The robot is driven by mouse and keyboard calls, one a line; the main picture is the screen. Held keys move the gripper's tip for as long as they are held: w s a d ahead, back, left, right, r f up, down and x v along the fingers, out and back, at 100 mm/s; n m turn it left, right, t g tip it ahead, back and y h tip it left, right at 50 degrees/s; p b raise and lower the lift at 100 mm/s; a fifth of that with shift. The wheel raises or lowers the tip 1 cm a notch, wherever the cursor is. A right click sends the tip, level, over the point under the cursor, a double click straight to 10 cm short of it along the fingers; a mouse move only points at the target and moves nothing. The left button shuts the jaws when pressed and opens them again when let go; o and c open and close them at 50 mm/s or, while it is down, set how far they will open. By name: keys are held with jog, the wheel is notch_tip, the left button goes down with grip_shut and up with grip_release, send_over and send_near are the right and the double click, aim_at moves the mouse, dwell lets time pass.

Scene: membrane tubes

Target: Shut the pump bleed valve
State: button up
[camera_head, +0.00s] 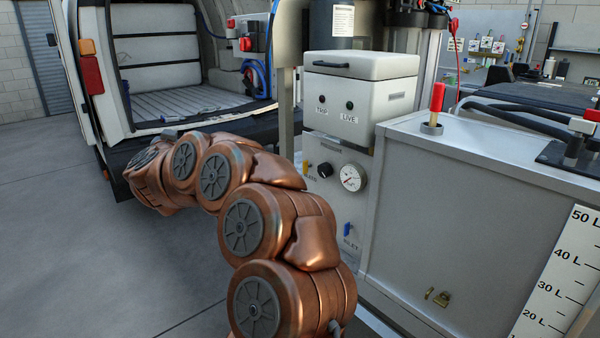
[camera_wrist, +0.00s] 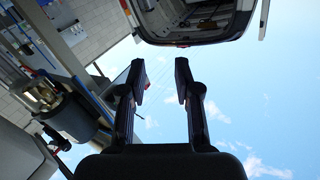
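A grey panel (camera_head: 325,205) under a white box holds small controls. I cannot read which one is the bleed valve. My gripper (camera_wrist: 157,75) is open and empty in the wrist view, its two black fingers apart against the sky. In the head view my copper arm bends away left toward the van, and the gripper cannot be made out there. It is away from the panel.
The white control box (camera_head: 361,85) tops the panel. A grey tank (camera_head: 470,215) with a red-handled valve (camera_head: 435,105) and a litre scale (camera_head: 562,275) stands right. An open van (camera_head: 92,90) is at left. Free floor (camera_head: 60,230) lies left.

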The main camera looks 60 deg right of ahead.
jog(key=s+d+f+m+g+h+b, duration=0.1)
jog(key=s+d+f+m+g+h, duration=0.4)
jog(key=d, duration=0.5)
jog(key=m+g+b, duration=0.2)
jog(key=m+g, duration=0.2)
jog(key=g, duration=0.8)
send_near(307, 166)
jog(key=r, duration=0.1)
jog(key=x, duration=0.8)
jog(key=shift+d+p, duration=0.25)
jog(key=shift+p, duration=0.1)
jog(key=shift+w, duration=0.1)
jog(key=shift+c, duration=0.2)
grip_shut()
